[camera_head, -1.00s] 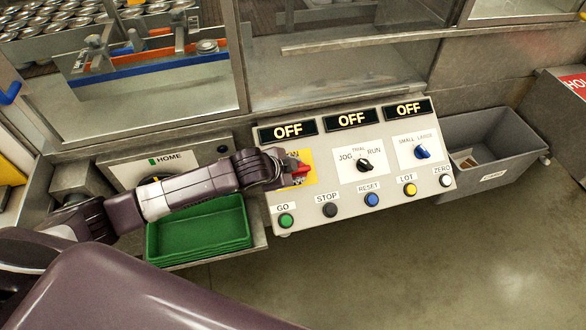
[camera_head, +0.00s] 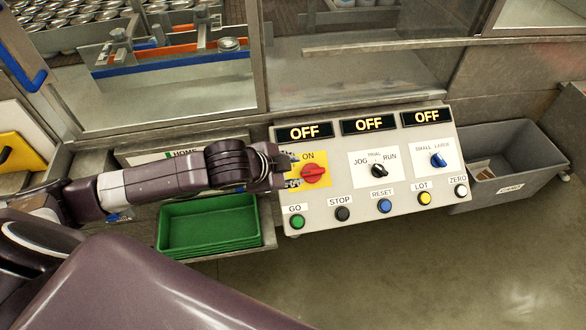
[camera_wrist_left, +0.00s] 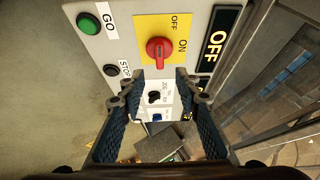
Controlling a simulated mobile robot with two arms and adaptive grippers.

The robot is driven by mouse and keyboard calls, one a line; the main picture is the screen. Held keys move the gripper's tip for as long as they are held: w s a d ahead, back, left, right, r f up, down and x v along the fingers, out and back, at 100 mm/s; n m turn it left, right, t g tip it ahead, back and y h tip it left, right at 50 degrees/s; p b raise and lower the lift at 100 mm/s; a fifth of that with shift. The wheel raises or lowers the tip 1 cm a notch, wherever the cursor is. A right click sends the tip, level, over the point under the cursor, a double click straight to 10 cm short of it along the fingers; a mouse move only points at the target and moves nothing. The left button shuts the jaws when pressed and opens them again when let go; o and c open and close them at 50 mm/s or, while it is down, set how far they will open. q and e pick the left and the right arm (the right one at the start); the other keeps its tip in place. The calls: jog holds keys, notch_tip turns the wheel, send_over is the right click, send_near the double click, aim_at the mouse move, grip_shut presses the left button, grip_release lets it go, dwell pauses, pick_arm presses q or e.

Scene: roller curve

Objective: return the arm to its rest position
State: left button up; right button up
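My left gripper (camera_head: 291,170) is just left of the red rotary switch (camera_head: 314,173) on the control panel (camera_head: 330,208). In the left wrist view, the two dark fingers of the left gripper (camera_wrist_left: 158,88) stand apart with nothing held between them. The red switch (camera_wrist_left: 159,50) shows whole there on its yellow plate, just beyond the fingertips. I see a gap between the fingers and the switch. My left arm reaches in from the left above the green trays. My right gripper is not in view.
Green stacked trays (camera_head: 210,228) sit below the left forearm. A grey bin (camera_head: 505,160) stands right of the panel. Three displays, one of them the left display (camera_head: 304,132), read OFF. Guard windows and a conveyor with cans (camera_head: 85,25) are behind. Open floor lies in front.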

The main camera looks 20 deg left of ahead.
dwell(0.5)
pick_arm(q)
jog(key=s+d+f+n+g, duration=0.1)
jog(key=s+d+f+n, duration=0.2)
jog(key=s+d, duration=0.35)
jog(key=s+a+f+n+g+y, duration=0.1)
jog(key=s+a+f+n+g, duration=0.2)
jog(key=s, duration=0.5)
jog(key=s+a+f+n+g+y, duration=0.1)
jog(key=s+a+f+n, duration=0.35)
jog(key=s, duration=0.45)
notch_tip(320, 180, down, 29)
jog(key=s+g+b, duration=0.1)
jog(key=b, duration=0.3)
jog(key=s+a+f+g+b, duration=0.1)
jog(key=s+a+f+b, duration=0.1)
jog(key=s+f, duration=1.5)
notch_tip(320, 180, down, 2)
jog(key=shift+a+f, duration=0.15)
jog(key=shift+a, duration=0.3)
jog(key=shift+s, duration=0.1)
